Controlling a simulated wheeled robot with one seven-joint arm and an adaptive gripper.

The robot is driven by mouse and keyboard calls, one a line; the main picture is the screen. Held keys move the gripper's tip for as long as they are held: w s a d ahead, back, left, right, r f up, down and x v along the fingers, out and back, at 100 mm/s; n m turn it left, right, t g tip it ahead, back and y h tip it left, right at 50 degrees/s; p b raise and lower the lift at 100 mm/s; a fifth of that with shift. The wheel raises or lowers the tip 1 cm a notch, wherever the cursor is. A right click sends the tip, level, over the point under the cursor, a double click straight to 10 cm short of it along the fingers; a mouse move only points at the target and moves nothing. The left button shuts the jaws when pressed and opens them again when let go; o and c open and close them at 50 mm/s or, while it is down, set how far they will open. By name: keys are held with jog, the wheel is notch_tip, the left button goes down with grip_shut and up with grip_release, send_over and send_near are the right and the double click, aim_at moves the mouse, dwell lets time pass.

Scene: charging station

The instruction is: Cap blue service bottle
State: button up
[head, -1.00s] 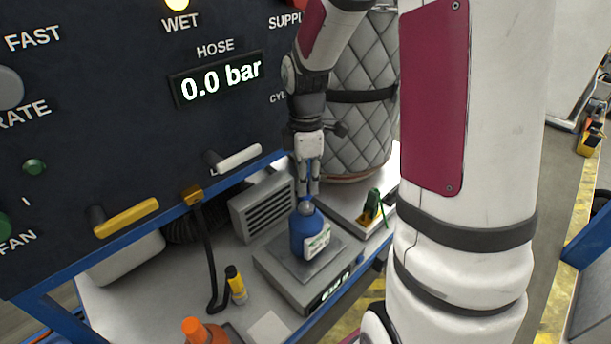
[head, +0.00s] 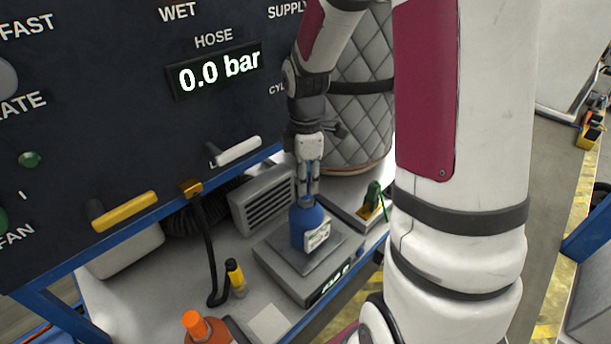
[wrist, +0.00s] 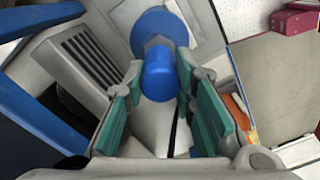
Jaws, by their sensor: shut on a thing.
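The blue service bottle (head: 304,228) stands upright on the grey scale (head: 284,266), with a white label on its front. My gripper (head: 309,197) points straight down over the bottle's neck. In the wrist view my gripper (wrist: 163,110) has its teal-padded fingers around a small blue cap (wrist: 159,80). The blue bottle shoulder (wrist: 152,22) and part of a grey neck show beyond the cap. The cap is in line with the neck and at or just over it. I cannot tell whether it is seated.
An orange-capped bottle (head: 197,326) and a yellow-black marker-like item (head: 235,278) are at the front left. A grey vented box (head: 263,199) stands behind the scale, and a quilted cylinder (head: 362,130) at the back. A green-handled tool (head: 374,203) is at right.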

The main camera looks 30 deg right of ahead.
jog(key=shift+f, duration=0.65)
jog(key=o, duration=1)
notch_tip(320, 180, up, 12)
jog(key=shift+r, duration=0.1)
jog(key=s+a+r+m+t, duration=0.2)
jog(key=s+a+r+m, duration=0.1)
jog(key=s+m, duration=0.1)
jog(key=s+a+r+m+t, duration=0.2)
jog(key=s+a+r+m, duration=0.1)
jog(key=s+a+m, duration=0.1)
jog(key=s+a+r+m+t+b, duration=0.1)
jog(key=s+a+r+m, duration=0.1)
jog(key=s+a+m, duration=0.2)
jog(key=shift+s+r+m+t, duration=0.2)
jog(key=shift+s+m, duration=0.25)
jog(key=shift+s, duration=0.2)
jog(key=shift+s+r+m+t, duration=0.2)
jog(key=shift+s+m, duration=0.25)
jog(key=shift+s, duration=0.2)
